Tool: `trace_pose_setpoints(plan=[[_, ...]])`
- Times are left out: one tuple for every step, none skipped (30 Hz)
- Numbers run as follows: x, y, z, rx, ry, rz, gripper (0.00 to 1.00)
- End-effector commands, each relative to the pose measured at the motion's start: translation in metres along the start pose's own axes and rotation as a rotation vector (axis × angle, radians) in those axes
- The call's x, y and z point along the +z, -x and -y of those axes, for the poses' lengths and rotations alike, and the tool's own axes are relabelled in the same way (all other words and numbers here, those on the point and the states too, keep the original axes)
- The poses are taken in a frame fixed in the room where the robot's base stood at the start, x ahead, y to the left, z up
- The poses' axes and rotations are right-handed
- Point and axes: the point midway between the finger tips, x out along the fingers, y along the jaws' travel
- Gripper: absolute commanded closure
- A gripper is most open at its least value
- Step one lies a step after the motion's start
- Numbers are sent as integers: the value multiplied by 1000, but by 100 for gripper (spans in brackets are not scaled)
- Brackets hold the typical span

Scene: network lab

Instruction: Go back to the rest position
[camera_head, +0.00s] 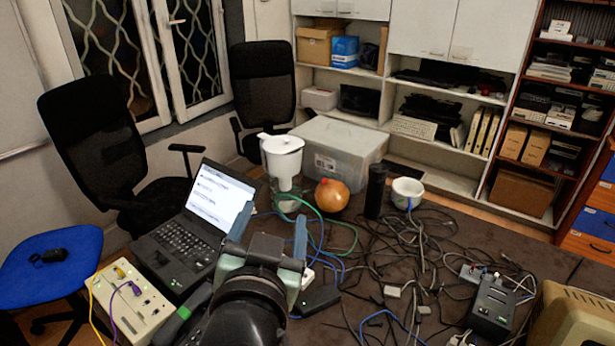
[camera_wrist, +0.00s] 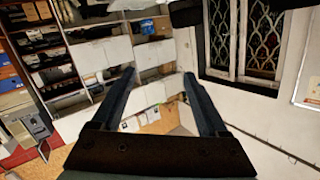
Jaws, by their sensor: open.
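My gripper (camera_head: 272,236) is at the lower middle of the head view, above the cluttered dark table (camera_head: 455,222). Its two fingers stand apart with nothing between them. In the wrist view the gripper (camera_wrist: 158,85) is also open and empty, its fingers pointing toward the shelves and the wall. My arm hides part of the table's near edge and part of what lies beside the laptop.
A laptop (camera_head: 185,235) stands open left of my gripper. A white pitcher (camera_head: 283,165), an orange round object (camera_head: 332,195), a black cylinder (camera_head: 376,190) and a white mug (camera_head: 407,192) stand behind it. Tangled cables (camera_head: 410,250) cover the right side. A beige device (camera_head: 128,305) is at lower left.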

Motion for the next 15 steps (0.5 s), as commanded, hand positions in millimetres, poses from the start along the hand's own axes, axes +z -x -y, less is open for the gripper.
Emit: trace_pose_setpoints(plan=[[-43,6,6,-39,18,-107,23],[-65,11,10,-62,32,-167,23],[-94,19,14,-88,51,-246,23],[-116,27,17,-104,67,-309,23],[-137,36,19,-120,83,-371,23],[-164,50,22,-137,104,-453,23],[-182,60,24,-148,120,-512,23],[-200,72,26,-157,135,-571,23],[-221,86,27,-164,155,-643,23],[-234,98,28,-169,168,-694,23],[-246,108,29,-172,182,-741,23],[-260,121,30,-176,196,-795,23],[-268,130,30,-177,205,-832,23],[-275,138,30,-176,215,-863,23],[-283,147,30,-177,223,-897,23]])
